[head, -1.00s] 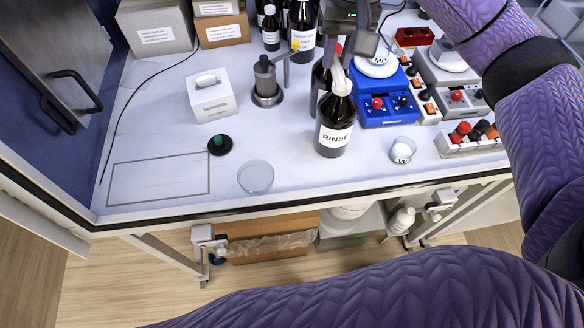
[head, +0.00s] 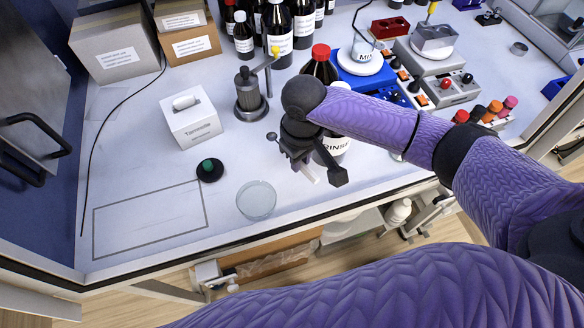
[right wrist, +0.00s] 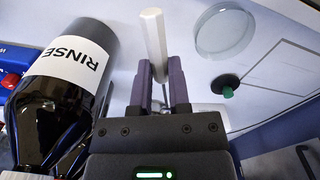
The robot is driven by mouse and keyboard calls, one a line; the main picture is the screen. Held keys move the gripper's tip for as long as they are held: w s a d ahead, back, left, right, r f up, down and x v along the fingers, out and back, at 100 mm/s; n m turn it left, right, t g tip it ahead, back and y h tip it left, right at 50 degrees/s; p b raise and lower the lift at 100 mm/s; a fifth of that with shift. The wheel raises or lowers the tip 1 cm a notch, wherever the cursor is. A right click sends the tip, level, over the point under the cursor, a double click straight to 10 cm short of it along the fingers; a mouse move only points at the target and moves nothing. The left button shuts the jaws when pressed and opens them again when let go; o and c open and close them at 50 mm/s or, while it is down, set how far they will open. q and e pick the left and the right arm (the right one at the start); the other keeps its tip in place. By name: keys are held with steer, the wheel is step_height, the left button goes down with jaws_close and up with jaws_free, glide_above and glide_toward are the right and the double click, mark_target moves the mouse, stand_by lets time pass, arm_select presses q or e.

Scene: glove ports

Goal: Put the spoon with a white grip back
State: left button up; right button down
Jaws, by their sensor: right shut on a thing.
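My right gripper (head: 299,161) is over the front middle of the bench, left of the rinse bottle (head: 333,146). In the right wrist view its fingers (right wrist: 161,82) are shut on a white faceted grip (right wrist: 153,42), which I take to be the spoon's. The white grip also shows below the fingers in the head view (head: 312,176). The spoon's metal end is not clearly visible. My left gripper is not in view.
A clear round dish (head: 256,200) lies left of the gripper, near the front edge. A white tissue box (head: 192,120) and a grey metal device (head: 248,98) stand behind.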

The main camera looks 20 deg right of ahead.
mark_target(299, 189)
step_height(299, 189, down, 10)
steer(key=b, duration=0.2)
steer(key=shift+r+b, duration=0.2)
steer(key=shift+b, duration=0.2)
steer(key=shift+f, duration=0.2)
steer(key=shift+r, duration=0.1)
steer(key=c, duration=0.6)
jaws_free()
step_height(299, 189, up, 11)
steer(key=p, duration=0.3)
steer(key=shift+r, duration=0.55)
